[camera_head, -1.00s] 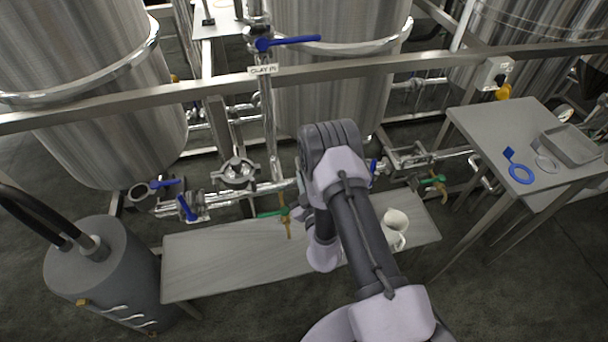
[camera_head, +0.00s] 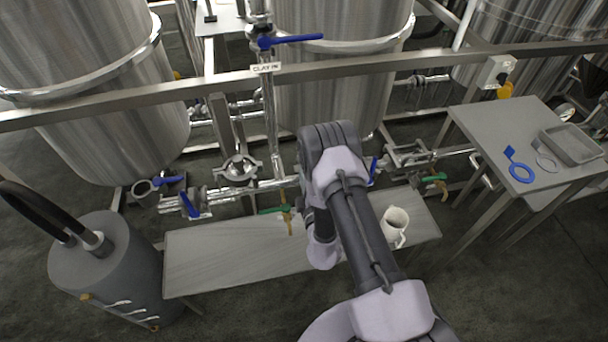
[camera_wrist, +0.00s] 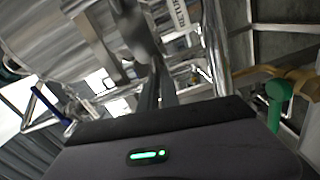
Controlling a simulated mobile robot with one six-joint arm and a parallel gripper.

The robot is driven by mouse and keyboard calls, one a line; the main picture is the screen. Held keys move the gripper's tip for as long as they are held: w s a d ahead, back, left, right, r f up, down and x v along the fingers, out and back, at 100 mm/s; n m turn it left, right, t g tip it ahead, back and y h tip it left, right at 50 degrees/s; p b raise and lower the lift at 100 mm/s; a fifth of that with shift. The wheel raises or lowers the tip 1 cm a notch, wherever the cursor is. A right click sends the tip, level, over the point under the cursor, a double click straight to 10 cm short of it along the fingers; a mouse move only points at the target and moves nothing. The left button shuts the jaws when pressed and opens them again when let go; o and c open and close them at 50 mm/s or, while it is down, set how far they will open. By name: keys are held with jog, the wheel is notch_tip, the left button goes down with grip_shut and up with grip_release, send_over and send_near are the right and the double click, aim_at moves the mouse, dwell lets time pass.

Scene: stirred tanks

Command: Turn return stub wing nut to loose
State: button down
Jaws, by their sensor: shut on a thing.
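In the wrist view, my gripper (camera_wrist: 160,82) shows as a dark body with a green light and narrow fingers reaching away from the camera. The fingers are close together on a shiny metal piece (camera_wrist: 138,38) at their tips, which appears to be the return stub wing nut. Its wings and exact turn angle cannot be made out. In the head view, my arm hides the gripper and the wing nut.
A green-handled valve (camera_wrist: 278,98) lies close right of my gripper. A bench (camera_head: 230,258) with a white jug (camera_head: 394,228) stands below the pipes. A side table (camera_head: 500,135) holds a blue ring tool (camera_head: 520,172) and a tray (camera_head: 572,146). A steel rail (camera_head: 230,85) crosses before the tanks.

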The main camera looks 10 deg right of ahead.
jog(key=shift+n, duration=1)
jog(key=c, duration=1.9)
grip_release()
jog(key=shift+w, duration=0.1)
jog(key=shift+d, duration=0.1)
